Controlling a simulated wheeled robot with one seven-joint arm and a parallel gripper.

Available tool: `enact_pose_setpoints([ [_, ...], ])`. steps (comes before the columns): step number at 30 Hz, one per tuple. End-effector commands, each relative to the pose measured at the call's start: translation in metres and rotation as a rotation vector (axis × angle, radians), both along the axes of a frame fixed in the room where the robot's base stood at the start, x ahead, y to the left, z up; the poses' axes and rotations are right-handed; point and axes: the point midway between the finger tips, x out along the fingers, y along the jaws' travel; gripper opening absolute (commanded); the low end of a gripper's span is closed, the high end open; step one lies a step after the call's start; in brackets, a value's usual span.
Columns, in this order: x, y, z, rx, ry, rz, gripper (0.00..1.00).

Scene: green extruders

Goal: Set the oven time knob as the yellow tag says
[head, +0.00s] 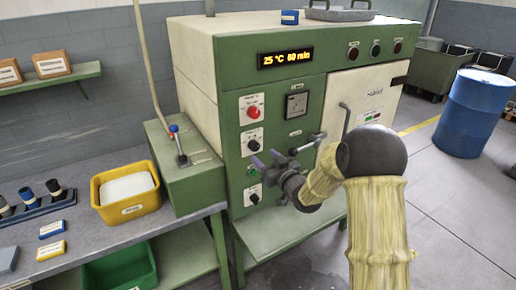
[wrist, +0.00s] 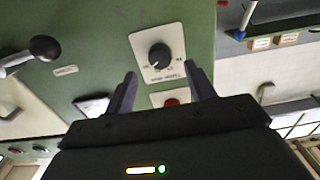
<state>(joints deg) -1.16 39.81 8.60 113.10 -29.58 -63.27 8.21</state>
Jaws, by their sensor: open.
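The green and cream oven (head: 232,75) stands in the middle of the head view. Its display (head: 286,58) reads 25 °C 60 min. The left panel carries a red knob (head: 253,112), a black knob (head: 254,143) below it and another black knob (head: 254,198) at the bottom. Labels are too small to read, so I cannot tell which is the time knob. My gripper (head: 264,163) is open and empty before the panel. In the wrist view, a black knob (wrist: 160,57) on a white plate shows beyond the fingertips (wrist: 162,82), apart from them. I cannot make out a readable yellow tag.
A black-ended lever (head: 308,145) sticks out right of my gripper; it shows in the wrist view (wrist: 43,48). A green box with a lever (head: 180,178) stands left. Yellow bin (head: 127,205) and small yellow block (head: 51,250) lie on the bench. A blue barrel (head: 475,110) stands right.

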Motion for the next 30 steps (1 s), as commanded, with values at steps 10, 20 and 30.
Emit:
enact_pose_setpoints([
  [10,0.039,0.027,0.0,0.0,0.001,0.0,0.55],
  [20,0.044,0.029,0.0,-0.001,0.001,-0.001,0.55],
  [30,0.044,0.029,0.0,-0.001,0.001,0.0,0.1],
])
